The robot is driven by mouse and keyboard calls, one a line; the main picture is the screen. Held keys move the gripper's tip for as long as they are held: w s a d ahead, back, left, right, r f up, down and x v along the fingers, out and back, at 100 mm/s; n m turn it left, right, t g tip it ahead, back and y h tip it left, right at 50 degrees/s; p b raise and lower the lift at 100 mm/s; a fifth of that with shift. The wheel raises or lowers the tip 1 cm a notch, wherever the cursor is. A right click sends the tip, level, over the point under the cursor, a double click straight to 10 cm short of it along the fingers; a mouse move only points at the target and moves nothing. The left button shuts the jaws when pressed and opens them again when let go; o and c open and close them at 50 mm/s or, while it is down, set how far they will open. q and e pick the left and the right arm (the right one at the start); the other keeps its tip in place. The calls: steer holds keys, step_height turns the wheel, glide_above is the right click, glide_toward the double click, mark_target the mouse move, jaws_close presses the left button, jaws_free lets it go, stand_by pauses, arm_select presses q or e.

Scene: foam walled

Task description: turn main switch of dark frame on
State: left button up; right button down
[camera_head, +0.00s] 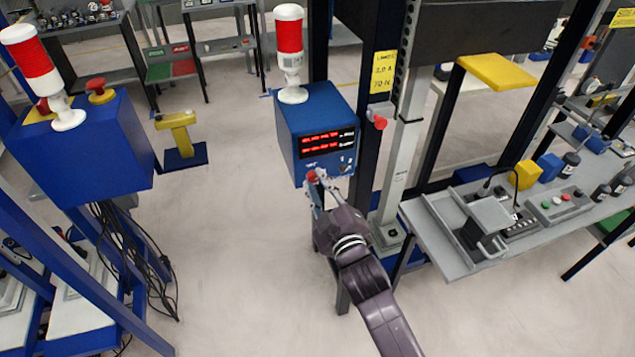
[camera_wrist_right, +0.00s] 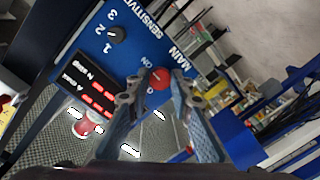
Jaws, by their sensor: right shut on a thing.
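The blue control box (camera_head: 318,112) with a red lit display hangs on the dark frame (camera_head: 366,130) in the head view. A red and white lamp stands on top of it. The red main switch (camera_wrist_right: 160,78) sits on the box face beside the word MAIN in the right wrist view. The word ON is printed near it. My right gripper (camera_head: 319,180) is at the lower part of the box, its two fingers closed around the red switch. The switch's exact angle is hard to tell. My left gripper is not in view.
A black sensitivity knob (camera_wrist_right: 117,35) is beside the main switch. A red button (camera_head: 379,122) sticks out on the frame post. A grey workbench (camera_head: 440,235) with equipment stands at the right. Another blue box (camera_head: 85,150) stands at the left.

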steer(key=shift+f, duration=0.1)
steer(key=c, duration=1.7)
jaws_free()
steer(key=v, duration=1.2)
